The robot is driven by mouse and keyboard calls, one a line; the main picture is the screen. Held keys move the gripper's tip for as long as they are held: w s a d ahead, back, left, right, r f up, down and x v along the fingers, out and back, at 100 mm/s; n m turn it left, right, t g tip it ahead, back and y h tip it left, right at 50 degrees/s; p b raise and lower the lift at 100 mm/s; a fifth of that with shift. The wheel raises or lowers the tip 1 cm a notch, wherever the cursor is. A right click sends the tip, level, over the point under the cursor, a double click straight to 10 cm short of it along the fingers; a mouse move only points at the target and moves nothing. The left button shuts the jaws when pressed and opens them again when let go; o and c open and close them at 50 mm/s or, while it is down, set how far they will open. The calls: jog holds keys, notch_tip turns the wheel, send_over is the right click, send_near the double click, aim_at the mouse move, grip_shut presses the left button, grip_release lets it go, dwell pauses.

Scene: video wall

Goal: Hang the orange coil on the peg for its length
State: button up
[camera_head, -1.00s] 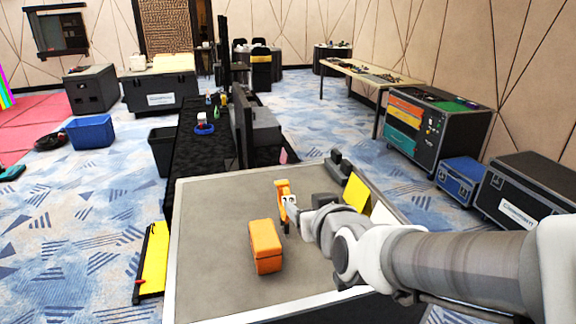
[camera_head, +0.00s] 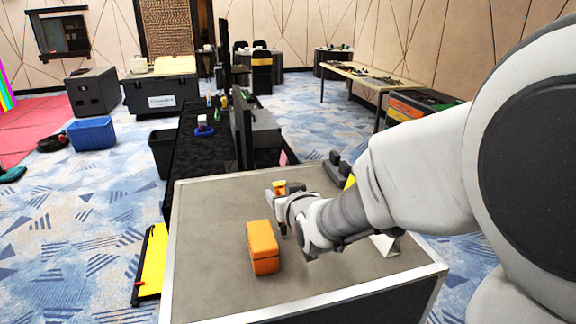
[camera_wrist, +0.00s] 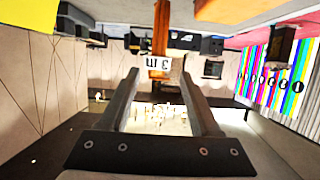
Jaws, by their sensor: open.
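An upright orange thing (camera_head: 280,187) stands on the grey case top (camera_head: 210,225), partly hidden behind my gripper (camera_head: 276,210). I cannot tell whether it is the coil. In the wrist view, an orange upright strip (camera_wrist: 161,28) with a white "3 m" tag (camera_wrist: 158,63) shows upside down, just beyond my gripper (camera_wrist: 160,82). My gripper's two fingers are apart, with nothing visibly held between them. No peg can be clearly made out.
An orange box (camera_head: 262,248) lies on the case top, left of my wrist. A dark block (camera_head: 341,168) and a white folded piece (camera_head: 386,244) are at the right. A black-covered table (camera_head: 185,150) stands behind. The case top's left part is bare.

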jog(key=shift+x, duration=1.3)
jog(key=shift+d+p+x, duration=0.1)
jog(key=shift+p+x, duration=0.2)
jog(key=shift+x, duration=1)
jog(key=shift+d+p+x, duration=0.15)
jog(key=shift+p+x, duration=0.15)
jog(key=shift+x, duration=0.95)
jog(key=shift+f, duration=0.1)
grip_shut()
